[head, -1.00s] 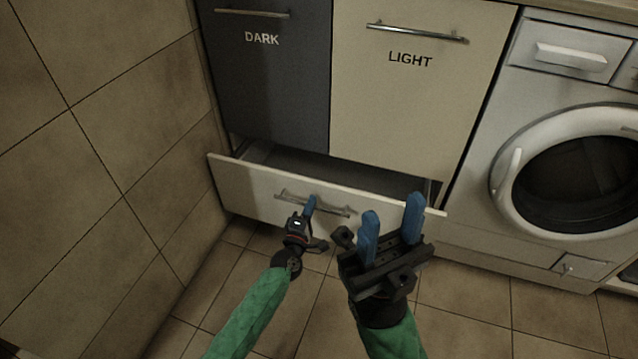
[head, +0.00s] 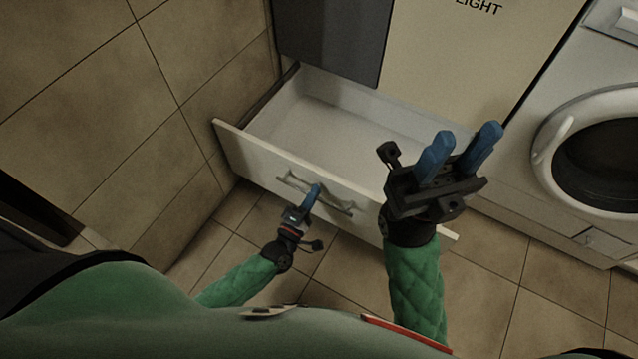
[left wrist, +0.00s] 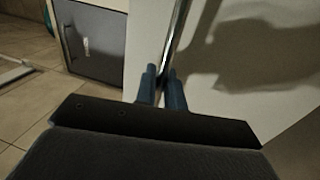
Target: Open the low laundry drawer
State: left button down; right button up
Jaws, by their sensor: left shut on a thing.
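The low laundry drawer (head: 262,160) is pulled well out below the dark and light fronts, and its pale inside shows empty where I can see it. Its metal bar handle (head: 335,207) is on the front panel. My left gripper (head: 314,192) is shut on the handle; in the left wrist view the blue fingers (left wrist: 161,84) close around the handle bar (left wrist: 178,40). My right gripper (head: 462,150) is open and empty, raised in front of the drawer's right part and hiding some of it.
The dark front (head: 335,40) and light front (head: 460,60) above are closed. A washing machine (head: 600,150) stands at the right. A tiled wall (head: 190,60) is close on the left. Tiled floor (head: 500,290) is open in front.

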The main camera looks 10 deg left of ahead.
pick_arm(q)
jog(key=shift+s, duration=0.15)
jog(key=c, duration=1.6)
grip_release()
jog(key=shift+c, duration=0.2)
jog(key=p+v, duration=0.1)
jog(key=v, duration=0.7)
